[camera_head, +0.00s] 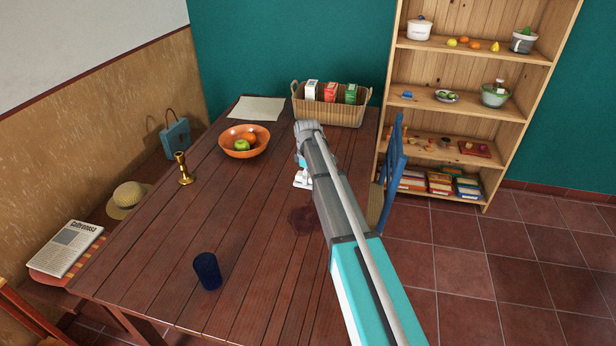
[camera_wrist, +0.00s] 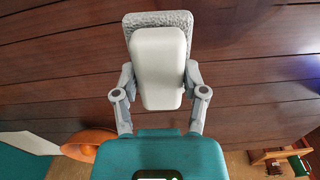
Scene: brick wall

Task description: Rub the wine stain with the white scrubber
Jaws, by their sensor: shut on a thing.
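The wine stain (camera_head: 303,220) is a dark red patch on the wooden table (camera_head: 165,235), left of my arm in the head view. My gripper (camera_wrist: 160,72) is shut on the white scrubber (camera_wrist: 158,55), one finger on each side of its smooth white body. The scrubber's grey, rough pad shows behind the body in the wrist view. In the head view, a white bit of the scrubber (camera_head: 301,182) shows beyond the stain, partly hidden by my arm. I cannot tell whether the pad touches the table. The stain does not show in the wrist view.
A dark blue cup (camera_head: 207,271) stands near the table's front. An orange fruit bowl (camera_head: 244,143), a brass candlestick (camera_head: 183,169) and a wicker basket (camera_head: 330,108) of cartons stand farther back. Bare tabletop surrounds the stain's left side.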

